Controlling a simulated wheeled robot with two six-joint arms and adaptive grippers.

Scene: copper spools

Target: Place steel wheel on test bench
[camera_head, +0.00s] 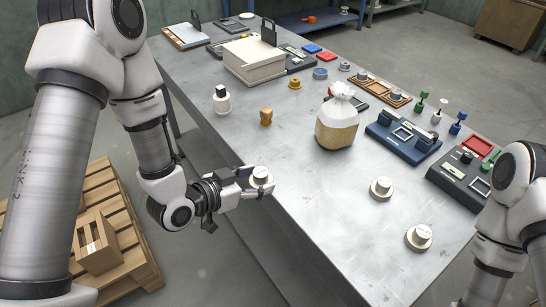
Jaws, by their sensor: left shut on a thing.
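My left gripper (250,184) is shut on a small pale steel wheel (261,176) with a round hub. It holds the wheel at the near left edge of the steel-topped test bench (300,215). I cannot tell whether the wheel touches the bench top. Two similar pale wheels lie on the bench at the right: one (381,188) in the middle and one (420,236) nearer the front. My right arm is at the right edge of the view; its gripper is not visible.
A white bag with a tan band (337,120) stands mid-bench. A dark blue fixture (403,138) and a black fixture (462,178) line the right side. A white bottle (222,100) and a wooden knob (266,117) stand at the left.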

